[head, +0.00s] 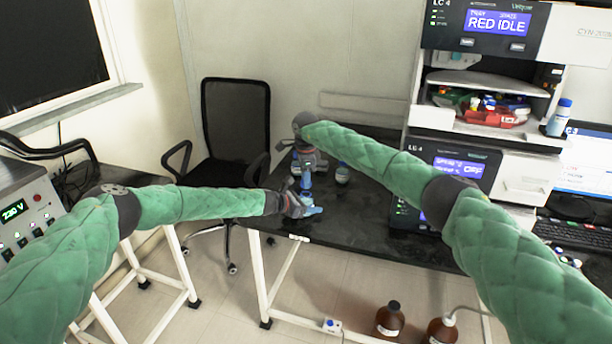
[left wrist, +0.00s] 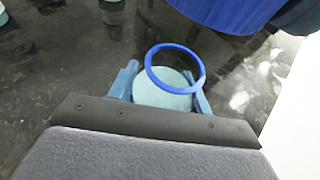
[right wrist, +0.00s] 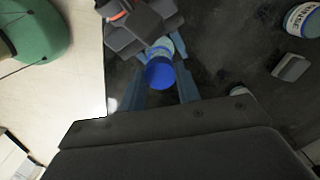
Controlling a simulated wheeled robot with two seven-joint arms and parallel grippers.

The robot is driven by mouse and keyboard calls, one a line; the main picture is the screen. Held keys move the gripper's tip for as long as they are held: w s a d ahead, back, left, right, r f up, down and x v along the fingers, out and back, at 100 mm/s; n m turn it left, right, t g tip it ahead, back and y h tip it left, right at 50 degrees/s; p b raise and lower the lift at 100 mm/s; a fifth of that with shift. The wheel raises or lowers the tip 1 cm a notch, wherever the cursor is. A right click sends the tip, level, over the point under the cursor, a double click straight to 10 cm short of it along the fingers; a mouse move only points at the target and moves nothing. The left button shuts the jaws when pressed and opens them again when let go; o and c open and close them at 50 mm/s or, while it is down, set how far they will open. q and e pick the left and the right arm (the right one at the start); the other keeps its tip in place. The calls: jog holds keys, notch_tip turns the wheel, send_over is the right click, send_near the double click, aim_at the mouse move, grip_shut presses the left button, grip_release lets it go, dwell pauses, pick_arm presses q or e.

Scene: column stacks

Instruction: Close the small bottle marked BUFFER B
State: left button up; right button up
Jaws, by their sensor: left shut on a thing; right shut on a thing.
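The small bottle (head: 305,198) stands at the table's near left corner, its marking not readable. My left gripper (head: 300,207) is shut on it; the left wrist view shows its pale body (left wrist: 160,98) between the fingers and an open blue neck ring (left wrist: 203,75). My right gripper (head: 306,172) is above and shut on a blue cap (right wrist: 159,76). In the left wrist view the cap (left wrist: 225,12) looms large and appears apart from the ring. The exact gap and alignment are hard to tell.
The right wrist view shows a labelled bottle (right wrist: 304,20) and a grey block (right wrist: 291,67). The dark table (head: 375,215) is clear to the right, up to the instrument stack.

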aim_at(306, 202)
dwell(0.4)
jog(key=shift+f, duration=0.9)
jog(key=shift+f, duration=0.6)
jog(key=n, duration=2.6)
jog(key=shift+w+d+n, duration=0.15)
jog(key=shift+n, duration=0.15)
dwell(0.4)
